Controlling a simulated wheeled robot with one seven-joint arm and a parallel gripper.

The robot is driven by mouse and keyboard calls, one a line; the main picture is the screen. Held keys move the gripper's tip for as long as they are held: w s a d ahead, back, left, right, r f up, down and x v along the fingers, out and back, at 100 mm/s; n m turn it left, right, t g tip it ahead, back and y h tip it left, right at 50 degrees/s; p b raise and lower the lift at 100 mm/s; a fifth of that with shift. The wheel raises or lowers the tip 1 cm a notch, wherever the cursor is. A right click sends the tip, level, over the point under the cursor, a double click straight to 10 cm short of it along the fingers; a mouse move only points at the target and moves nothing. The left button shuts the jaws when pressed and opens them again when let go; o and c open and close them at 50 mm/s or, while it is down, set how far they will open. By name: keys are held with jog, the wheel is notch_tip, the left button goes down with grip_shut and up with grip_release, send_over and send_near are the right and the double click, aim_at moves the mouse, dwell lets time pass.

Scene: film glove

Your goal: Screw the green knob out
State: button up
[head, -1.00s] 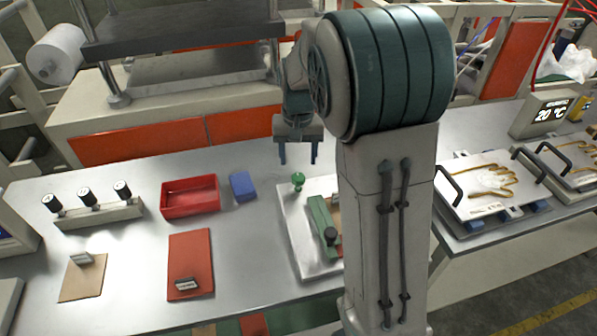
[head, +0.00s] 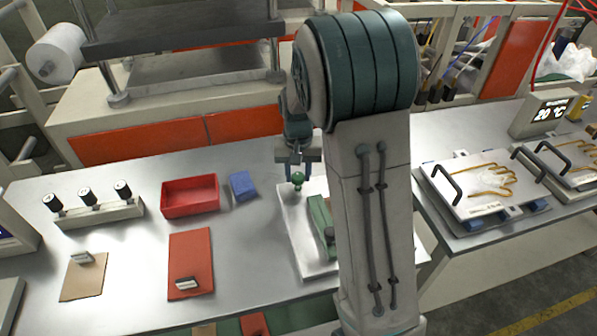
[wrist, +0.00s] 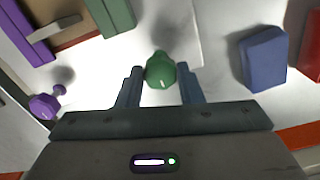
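The green knob (head: 298,179) stands on the pale plate (head: 290,221) on the table, beside a green block (head: 319,220). In the wrist view the green knob (wrist: 160,71) lies between my gripper's two fingertips. My gripper (head: 297,172) is open around the knob, pointing down. In the wrist view my gripper (wrist: 160,80) shows a finger on each side, with a small gap at the right finger; the left finger is very near the knob, and I cannot tell if it touches. My arm hides the right part of the plate.
A blue block (head: 242,186) and a red bin (head: 189,196) stand left of the plate. The wrist view also shows a purple knob (wrist: 43,106) and a purple bar (wrist: 22,32). A red board (head: 190,263) lies at front left.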

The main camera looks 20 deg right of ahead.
jog(key=shift+n, duration=0.4)
jog(key=n+b, duration=0.1)
jog(key=n, duration=0.2)
jog(key=shift+n+b, duration=0.35)
jog(key=shift+n, duration=0.05)
jog(key=n, duration=0.4)
jog(key=shift+b, duration=0.35)
jog(key=n, duration=0.5)
jog(key=shift+d, duration=0.1)
jog(key=n, duration=0.4)
jog(key=shift+p, duration=0.35)
jog(key=shift+n, duration=0.3)
jog(key=o, duration=1)
